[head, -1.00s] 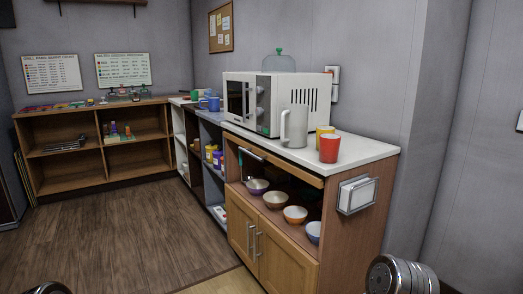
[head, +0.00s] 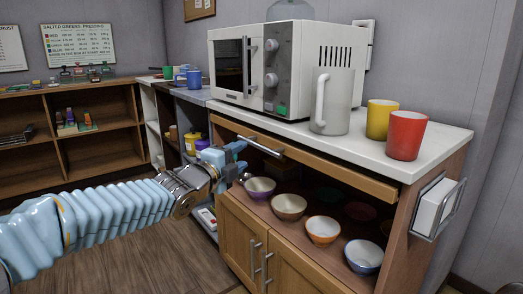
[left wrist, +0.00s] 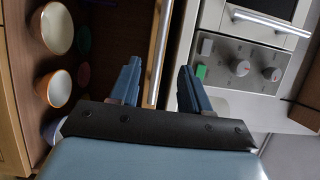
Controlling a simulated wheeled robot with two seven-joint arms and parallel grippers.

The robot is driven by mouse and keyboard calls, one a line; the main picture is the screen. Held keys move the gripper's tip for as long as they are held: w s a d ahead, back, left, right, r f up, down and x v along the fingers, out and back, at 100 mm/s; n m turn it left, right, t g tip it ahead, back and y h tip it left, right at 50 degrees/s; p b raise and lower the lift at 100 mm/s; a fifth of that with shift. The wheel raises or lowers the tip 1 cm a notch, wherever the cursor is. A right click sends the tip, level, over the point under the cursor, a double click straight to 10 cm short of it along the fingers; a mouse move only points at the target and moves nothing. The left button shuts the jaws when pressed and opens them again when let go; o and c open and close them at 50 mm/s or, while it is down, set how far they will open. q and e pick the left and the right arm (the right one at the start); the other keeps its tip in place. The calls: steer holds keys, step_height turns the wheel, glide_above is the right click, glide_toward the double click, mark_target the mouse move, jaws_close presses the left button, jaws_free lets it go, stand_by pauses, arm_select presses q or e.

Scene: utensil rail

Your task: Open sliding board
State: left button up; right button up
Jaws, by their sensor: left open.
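The sliding board (head: 340,174) is a long wooden panel just under the white countertop, above an open shelf. A metal bar handle (head: 262,147) is on its left part. In the left wrist view the handle (left wrist: 158,60) is a bright bar running between my two fingers, beside the board's wooden edge. My left gripper (head: 243,157) is at the handle's left end in the head view. Its blue fingers are apart, one on each side of the bar in the left wrist view (left wrist: 158,86). I cannot tell whether either finger touches it. My right gripper is out of view.
Several bowls, including an orange one (head: 323,230), stand on the shelf below. A microwave (head: 290,75), a grey pitcher (head: 333,100), a yellow cup (head: 380,118) and a red cup (head: 406,135) stand on the countertop (head: 350,149). A napkin holder (head: 436,206) is on the cabinet side.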

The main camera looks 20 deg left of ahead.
mark_target(256, 147)
arm_select(q)
steer(key=x, duration=1.1)
steer(key=shift+w+d, duration=0.1)
jaws_close()
